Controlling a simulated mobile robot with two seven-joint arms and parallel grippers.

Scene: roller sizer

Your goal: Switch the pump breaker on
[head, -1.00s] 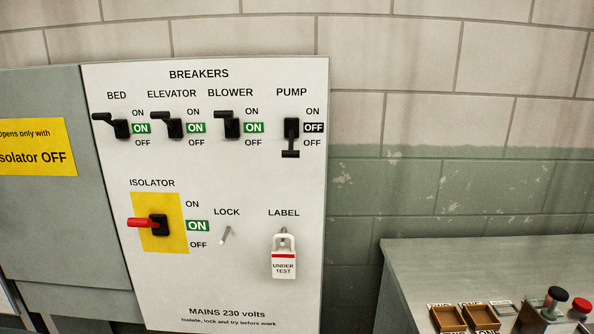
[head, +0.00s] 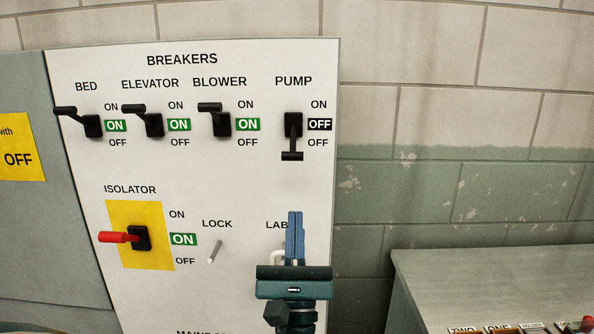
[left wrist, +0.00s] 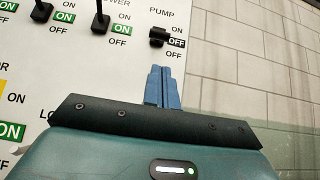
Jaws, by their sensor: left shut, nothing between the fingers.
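The pump breaker (head: 293,130) is a black lever switch at the top right of the white breaker panel (head: 250,180). Its handle points down and its small window reads OFF. It also shows in the left wrist view (left wrist: 158,37), just beyond the fingertips. My left gripper (head: 295,215) is shut and empty, with its blue fingers pointing up. In the head view it appears below the pump lever, in front of the label tag, which it mostly hides. The blue fingers also show in the left wrist view (left wrist: 162,70), apart from the lever. My right gripper is not in view.
The bed (head: 92,125), elevator (head: 153,124) and blower (head: 221,123) breakers read ON. The red-handled isolator (head: 139,238) reads ON. A bare lock pin (head: 215,251) sticks out beside it. A grey bench (head: 480,275) stands at lower right against the block wall.

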